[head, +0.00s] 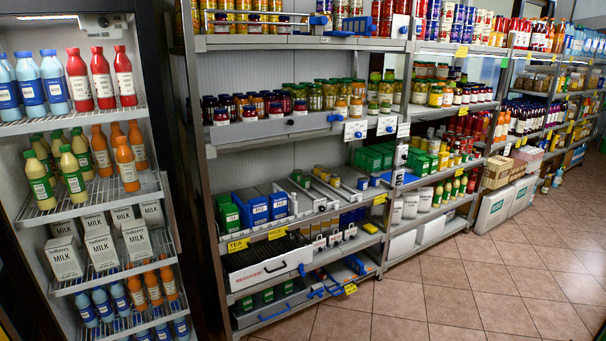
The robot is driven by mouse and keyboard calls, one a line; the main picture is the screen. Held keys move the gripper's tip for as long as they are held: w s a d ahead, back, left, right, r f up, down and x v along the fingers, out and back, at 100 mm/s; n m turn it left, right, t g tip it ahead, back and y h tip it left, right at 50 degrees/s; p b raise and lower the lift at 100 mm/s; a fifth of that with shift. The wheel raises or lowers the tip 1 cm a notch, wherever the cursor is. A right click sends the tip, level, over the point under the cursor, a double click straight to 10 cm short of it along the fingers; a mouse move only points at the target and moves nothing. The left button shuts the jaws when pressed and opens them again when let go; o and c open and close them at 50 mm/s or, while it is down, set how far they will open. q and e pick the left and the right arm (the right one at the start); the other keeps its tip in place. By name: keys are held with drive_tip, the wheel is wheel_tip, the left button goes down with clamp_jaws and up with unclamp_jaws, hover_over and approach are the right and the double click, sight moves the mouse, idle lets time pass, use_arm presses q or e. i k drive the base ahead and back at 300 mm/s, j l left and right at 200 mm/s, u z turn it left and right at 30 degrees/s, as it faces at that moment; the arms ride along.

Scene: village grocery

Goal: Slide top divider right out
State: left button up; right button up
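A grey shelving unit (203,140) stands in the middle of the head view. Its top shelf (290,40) has a wire rail (255,22) and blue parts (319,20) at its front, near jars and cans. On a lower shelf, grey dividers (318,196) run front to back between blue boxes (254,211), green boxes (229,217) and cans. I cannot tell which piece is the top right divider. Neither of my grippers is in view.
An open cooler (105,207) with bottles and milk cartons stands at the left. A white drawer front (270,268) and blue-edged pieces (340,285) sit low on the shelving. More stocked shelves line the right. The tiled floor (480,285) is clear.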

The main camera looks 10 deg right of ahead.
sight(362, 25)
drive_tip(key=i+l+z, duration=0.15)
drive_tip(key=i+z, duration=0.35)
drive_tip(key=i, duration=0.25)
drive_tip(key=i+j+z, duration=0.1)
drive_tip(key=i+z, duration=0.35)
drive_tip(key=i, duration=0.3)
